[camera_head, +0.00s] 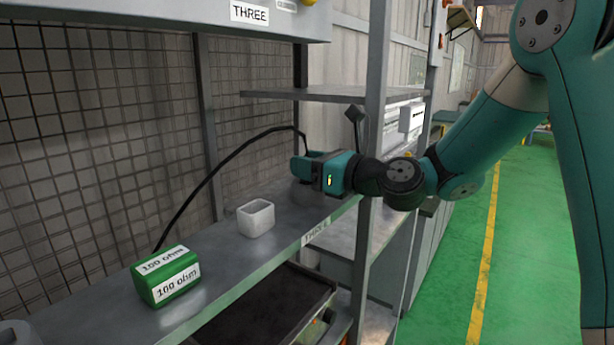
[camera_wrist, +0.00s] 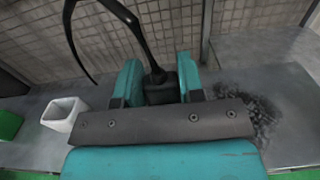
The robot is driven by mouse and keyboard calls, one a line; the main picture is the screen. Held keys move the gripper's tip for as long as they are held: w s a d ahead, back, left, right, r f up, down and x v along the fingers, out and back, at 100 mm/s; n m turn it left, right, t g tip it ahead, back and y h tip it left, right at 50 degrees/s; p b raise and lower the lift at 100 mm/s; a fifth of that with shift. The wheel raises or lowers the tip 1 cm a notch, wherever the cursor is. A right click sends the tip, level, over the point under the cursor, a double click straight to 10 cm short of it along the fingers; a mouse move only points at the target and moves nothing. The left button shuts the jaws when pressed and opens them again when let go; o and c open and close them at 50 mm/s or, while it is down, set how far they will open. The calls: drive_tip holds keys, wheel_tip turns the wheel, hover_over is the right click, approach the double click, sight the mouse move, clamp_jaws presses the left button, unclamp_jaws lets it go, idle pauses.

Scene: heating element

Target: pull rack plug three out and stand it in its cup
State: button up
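My gripper (camera_head: 303,168) reaches in from the right above the shelf, with its teal fingers near the shelf's right part. In the wrist view its two fingers (camera_wrist: 159,82) sit on either side of a black plug (camera_wrist: 160,92), closed on it. A black cable (camera_head: 213,172) rises from the plug and arcs left, down behind the green box; it also shows in the wrist view (camera_wrist: 128,18). The plug's lower end is hidden by my gripper. A white, open, square cup (camera_head: 257,220) stands upright on the shelf, left of my gripper and apart from it. It looks empty.
A green box labelled "100 ohm" (camera_head: 168,276) sits on the grey shelf (camera_head: 215,270), left of the cup. A steel post (camera_head: 370,130) stands close to my gripper. A wire mesh wall (camera_head: 100,130) is behind.

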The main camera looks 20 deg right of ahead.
drive_tip(key=c, duration=0.4)
drive_tip(key=shift+o, duration=0.2)
drive_tip(key=shift+r, duration=0.1)
wheel_tip(320, 180, up, 20)
drive_tip(key=p, duration=0.2)
